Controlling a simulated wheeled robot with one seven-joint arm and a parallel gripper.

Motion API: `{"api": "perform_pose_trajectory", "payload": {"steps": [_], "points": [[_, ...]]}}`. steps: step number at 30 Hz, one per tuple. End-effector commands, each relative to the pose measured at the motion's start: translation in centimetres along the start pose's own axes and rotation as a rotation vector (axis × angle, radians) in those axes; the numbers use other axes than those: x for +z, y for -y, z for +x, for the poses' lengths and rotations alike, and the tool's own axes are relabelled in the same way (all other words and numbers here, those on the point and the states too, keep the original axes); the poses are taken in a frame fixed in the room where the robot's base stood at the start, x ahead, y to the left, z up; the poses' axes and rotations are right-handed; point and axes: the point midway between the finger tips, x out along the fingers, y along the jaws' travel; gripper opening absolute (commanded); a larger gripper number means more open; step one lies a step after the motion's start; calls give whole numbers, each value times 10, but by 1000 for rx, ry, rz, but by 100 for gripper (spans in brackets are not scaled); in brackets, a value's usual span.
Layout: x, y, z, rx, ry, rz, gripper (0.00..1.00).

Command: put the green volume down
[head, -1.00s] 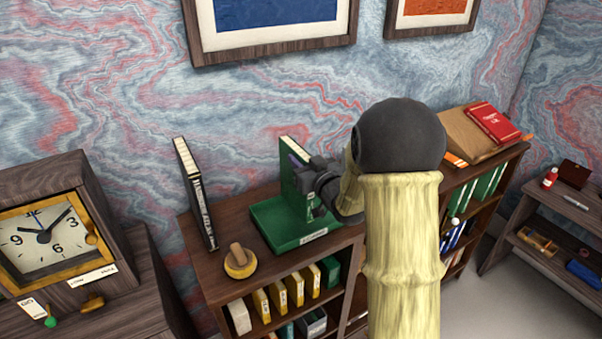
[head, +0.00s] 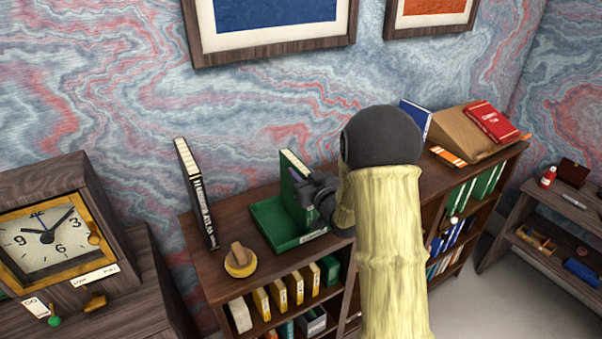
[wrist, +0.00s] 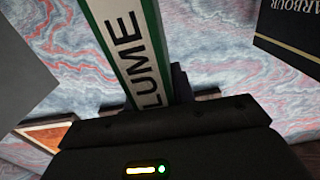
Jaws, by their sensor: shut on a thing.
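The green volume (head: 290,185) stands upright over the green tray (head: 268,216) on top of the bookcase. My gripper (head: 312,199) is shut on the volume from its right side. In the wrist view the volume's white spine with the letters "LUME" (wrist: 128,50) runs up from my gripper (wrist: 160,112). My arm hides part of the tray's right side. I cannot tell whether the volume's lower edge touches the tray floor.
A tall black atlas (head: 197,195) stands left of the tray. A round yellow-and-wood object (head: 240,262) sits in front. A clock (head: 50,235) is at far left. A book stand (head: 468,135) with a red book (head: 492,122) is at right.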

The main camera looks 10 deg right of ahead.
Motion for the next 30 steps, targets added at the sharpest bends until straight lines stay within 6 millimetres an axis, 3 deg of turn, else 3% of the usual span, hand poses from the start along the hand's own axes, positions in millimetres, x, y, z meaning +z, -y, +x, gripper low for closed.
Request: {"api": "perform_pose_trajectory", "payload": {"steps": [1,2,4,5,17,23,30], "points": [[1,0,0,0,-4,-1,0],[1,0,0,0,0,0,31],[1,0,0,0,0,0,45],[1,0,0,0,0,0,47],[0,0,-3,1,0,0,47],[3,-1,-32,3,0,0,47],[2,-2,-80,4,-1,-1,47]]}}
